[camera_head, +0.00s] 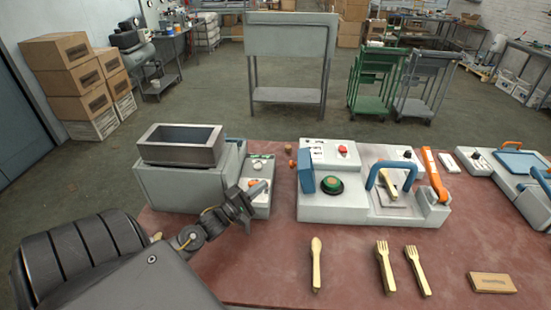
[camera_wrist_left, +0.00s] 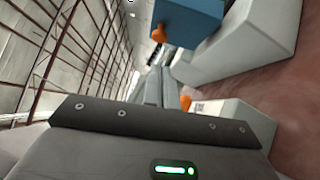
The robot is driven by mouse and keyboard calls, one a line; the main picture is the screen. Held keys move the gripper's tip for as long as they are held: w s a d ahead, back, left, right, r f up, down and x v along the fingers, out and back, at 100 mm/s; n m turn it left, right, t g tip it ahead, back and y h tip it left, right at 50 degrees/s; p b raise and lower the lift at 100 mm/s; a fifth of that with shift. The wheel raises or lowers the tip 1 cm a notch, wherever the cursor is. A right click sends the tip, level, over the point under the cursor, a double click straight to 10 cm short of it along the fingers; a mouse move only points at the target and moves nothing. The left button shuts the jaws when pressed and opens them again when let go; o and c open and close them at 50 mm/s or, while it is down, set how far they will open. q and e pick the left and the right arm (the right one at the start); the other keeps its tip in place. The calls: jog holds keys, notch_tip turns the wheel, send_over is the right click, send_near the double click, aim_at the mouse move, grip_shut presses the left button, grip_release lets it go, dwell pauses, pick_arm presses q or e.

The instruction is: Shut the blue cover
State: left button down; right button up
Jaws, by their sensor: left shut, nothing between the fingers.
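The blue cover (camera_head: 306,171) stands upright, open, on the left side of a white press unit (camera_head: 322,206), beside a round green button (camera_head: 331,186). An orange knob (camera_head: 292,164) sticks out on its left side. In the left wrist view the blue cover (camera_wrist_left: 188,20) and its orange knob (camera_wrist_left: 159,33) show at the top. My left gripper (camera_head: 254,193) is shut and empty, left of the cover and apart from it, in front of a grey machine. My right gripper is not in view.
A grey machine with a metal bin (camera_head: 181,146) stands behind my left arm. A press with a blue handle (camera_head: 391,177) and an orange lever (camera_head: 435,175) is right of the cover. A wooden spoon (camera_head: 316,263), two wooden forks (camera_head: 385,266) and a tan block (camera_head: 491,283) lie in front.

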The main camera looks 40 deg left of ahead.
pick_arm(q)
jog(key=p+x, duration=0.2)
jog(key=x, duration=0.7)
jog(key=shift+w+p, duration=0.25)
jog(key=shift+p, duration=0.05)
jog(key=shift+d+r, duration=0.1)
